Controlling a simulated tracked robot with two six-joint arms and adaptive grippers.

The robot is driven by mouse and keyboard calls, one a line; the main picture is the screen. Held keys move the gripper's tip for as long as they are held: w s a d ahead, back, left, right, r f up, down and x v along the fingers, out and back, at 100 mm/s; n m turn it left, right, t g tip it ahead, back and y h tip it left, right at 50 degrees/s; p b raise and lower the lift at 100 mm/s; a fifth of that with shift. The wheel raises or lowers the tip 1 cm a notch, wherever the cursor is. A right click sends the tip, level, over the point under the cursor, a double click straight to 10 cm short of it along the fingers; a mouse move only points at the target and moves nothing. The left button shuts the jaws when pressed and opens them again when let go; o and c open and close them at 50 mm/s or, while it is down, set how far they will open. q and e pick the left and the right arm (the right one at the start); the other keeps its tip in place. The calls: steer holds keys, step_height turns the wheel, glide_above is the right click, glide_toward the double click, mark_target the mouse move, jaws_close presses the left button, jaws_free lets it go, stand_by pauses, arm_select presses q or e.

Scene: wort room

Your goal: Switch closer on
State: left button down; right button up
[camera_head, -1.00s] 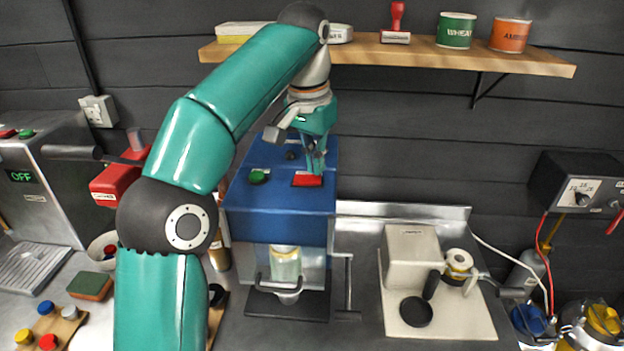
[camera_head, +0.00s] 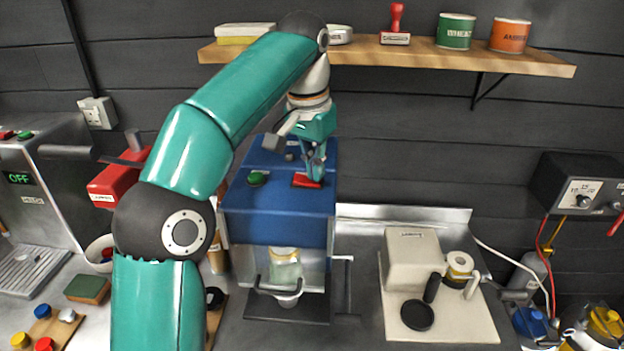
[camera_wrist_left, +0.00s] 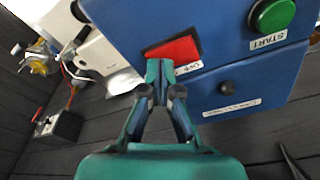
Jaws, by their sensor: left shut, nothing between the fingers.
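The closer is a blue machine (camera_head: 277,215) in the middle of the head view. On its top are a red rocker switch (camera_head: 301,181) at the right and a round green button (camera_head: 257,179) at the left. In the left wrist view the red switch (camera_wrist_left: 172,51) has an "OFF" label beside it, and the green button (camera_wrist_left: 276,14) is labelled "START". My left gripper (camera_head: 315,181) is shut and empty, pointing down. Its fingertips (camera_wrist_left: 160,68) are at the edge of the red switch and seem to touch it. My right gripper is not in view.
A black knob (camera_wrist_left: 227,87) sits on the blue housing near the gripper. A wooden shelf (camera_head: 545,62) with cans runs above. A white box (camera_head: 412,258) stands to the right, and a red device (camera_head: 113,186) is left, partly behind my arm.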

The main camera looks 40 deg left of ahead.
arm_select(q)
steer(key=shift+r+p, duration=1.35)
steer(key=shift+r, duration=2.1)
